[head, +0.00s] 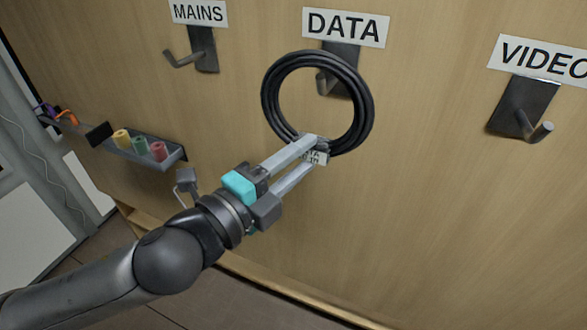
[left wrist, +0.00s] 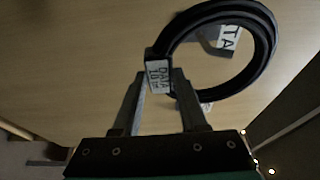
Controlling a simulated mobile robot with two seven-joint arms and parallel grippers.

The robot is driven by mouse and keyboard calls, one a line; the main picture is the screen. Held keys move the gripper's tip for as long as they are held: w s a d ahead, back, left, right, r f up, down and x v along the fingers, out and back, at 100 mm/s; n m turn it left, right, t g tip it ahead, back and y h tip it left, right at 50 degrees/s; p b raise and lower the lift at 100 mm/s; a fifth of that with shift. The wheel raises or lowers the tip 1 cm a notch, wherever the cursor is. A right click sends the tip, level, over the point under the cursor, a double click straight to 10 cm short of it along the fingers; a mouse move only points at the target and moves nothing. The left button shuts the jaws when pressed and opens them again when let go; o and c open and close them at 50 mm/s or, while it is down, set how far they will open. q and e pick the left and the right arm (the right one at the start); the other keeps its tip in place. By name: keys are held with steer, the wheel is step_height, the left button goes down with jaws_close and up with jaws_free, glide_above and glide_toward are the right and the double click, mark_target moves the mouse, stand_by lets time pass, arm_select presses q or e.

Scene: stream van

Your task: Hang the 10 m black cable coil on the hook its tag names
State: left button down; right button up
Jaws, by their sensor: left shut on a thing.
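The black cable coil (head: 365,105) is a round ring held in front of the board, below the DATA label (head: 346,27). My left gripper (head: 312,152) is shut on its lower part. A white tag (head: 317,159) is at the grip; in the left wrist view the tag (left wrist: 158,76) reads DATA, with a blurred second line. The DATA hook (head: 324,84) shows through the ring's opening, near its upper part. I cannot tell whether the peg passes through the ring. My right gripper is out of view.
The MAINS hook (head: 186,60) is empty at the upper left, and the VIDEO hook (head: 533,130) is empty at the right. A small grey tray (head: 172,164) with coloured tape rolls is fixed at the left. The board below the coil is clear.

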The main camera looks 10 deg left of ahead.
arm_select(q)
steer(key=shift+w+d+r, duration=0.1)
steer(key=shift+w+d, duration=0.1)
steer(key=shift+w, duration=0.3)
steer(key=shift+w+d+r, duration=0.1)
steer(key=shift+w+d, duration=0.05)
steer(key=shift+w, duration=0.35)
steer(key=shift+w+d+f+b, duration=0.3)
steer(key=shift+w+f, duration=0.2)
steer(key=shift+w, duration=0.2)
steer(key=shift+w+d+f+b, duration=0.15)
steer(key=shift+w+f+b, duration=0.35)
steer(key=shift+w, duration=0.25)
steer(key=shift+w+d+f+b, duration=0.3)
steer(key=shift+w+f, duration=0.2)
steer(key=shift+w, duration=0.2)
steer(key=shift+c, duration=1.8)
jaws_free()
steer(key=shift+a+f, duration=0.1)
steer(key=shift+f, duration=0.05)
steer(key=shift+s, duration=0.1)
